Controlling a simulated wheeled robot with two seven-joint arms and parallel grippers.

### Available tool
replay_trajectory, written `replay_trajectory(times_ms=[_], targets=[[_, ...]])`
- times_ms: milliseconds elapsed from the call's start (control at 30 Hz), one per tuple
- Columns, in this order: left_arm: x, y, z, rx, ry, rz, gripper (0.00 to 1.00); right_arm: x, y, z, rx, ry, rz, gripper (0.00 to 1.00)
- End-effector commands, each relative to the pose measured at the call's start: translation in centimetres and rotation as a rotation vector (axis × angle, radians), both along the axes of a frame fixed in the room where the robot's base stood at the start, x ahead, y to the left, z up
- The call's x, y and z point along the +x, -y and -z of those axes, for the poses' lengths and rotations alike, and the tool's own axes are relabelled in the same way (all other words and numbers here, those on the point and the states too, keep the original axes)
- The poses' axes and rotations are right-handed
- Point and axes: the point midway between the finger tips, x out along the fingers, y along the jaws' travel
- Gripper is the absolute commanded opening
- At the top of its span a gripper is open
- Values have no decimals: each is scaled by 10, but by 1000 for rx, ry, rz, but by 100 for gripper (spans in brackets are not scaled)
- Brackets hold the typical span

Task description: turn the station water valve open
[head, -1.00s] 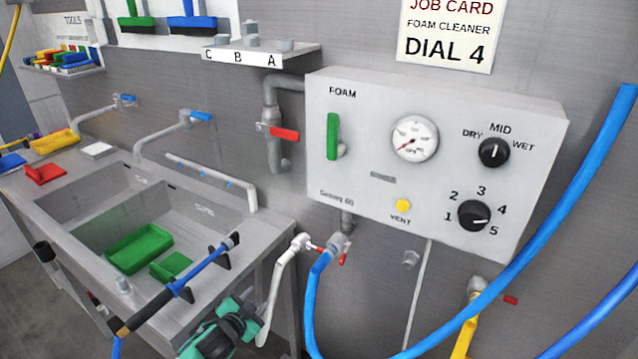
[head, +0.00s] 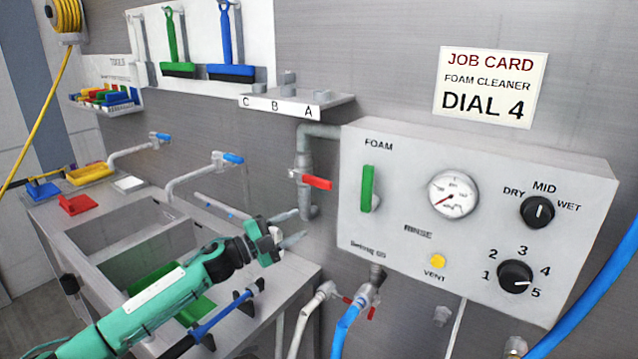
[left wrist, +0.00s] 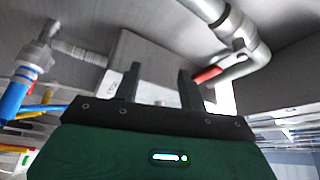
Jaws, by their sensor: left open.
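The water valve's red lever (head: 317,182) sits on a grey vertical pipe (head: 303,160) at the left side of the control box. The lever points right, across the pipe. My left gripper (head: 290,228) is open and empty, below and left of the lever, above the sink's back edge. In the left wrist view the open fingers (left wrist: 158,73) stand apart, and the red lever (left wrist: 210,73) lies just right of the right finger, not between them. My right gripper is not in view.
The control box (head: 400,220) carries a green FOAM handle (head: 367,188), a gauge (head: 453,195) and two black knobs. A shelf (head: 300,105) juts out above the pipe. Small red-handled hose valves (head: 370,312) hang below the box. Sink taps (head: 205,172) stand left of the gripper.

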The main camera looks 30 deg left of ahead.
Motion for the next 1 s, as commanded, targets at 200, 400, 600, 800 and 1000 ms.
replay_trajectory(times_ms=[200, 400, 600, 800, 1000], targets=[[-8, -36, -67, 234, 92, 181, 42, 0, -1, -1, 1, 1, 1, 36], [-22, -61, -96, 362, 103, 275, 42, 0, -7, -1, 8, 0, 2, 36], [-23, -63, -104, 390, 102, 299, 42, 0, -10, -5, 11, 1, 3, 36], [-4, -37, -108, 388, 104, 300, 42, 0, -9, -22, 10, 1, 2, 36], [23, -2, -109, 386, 104, 299, 42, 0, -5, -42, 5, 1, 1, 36]])
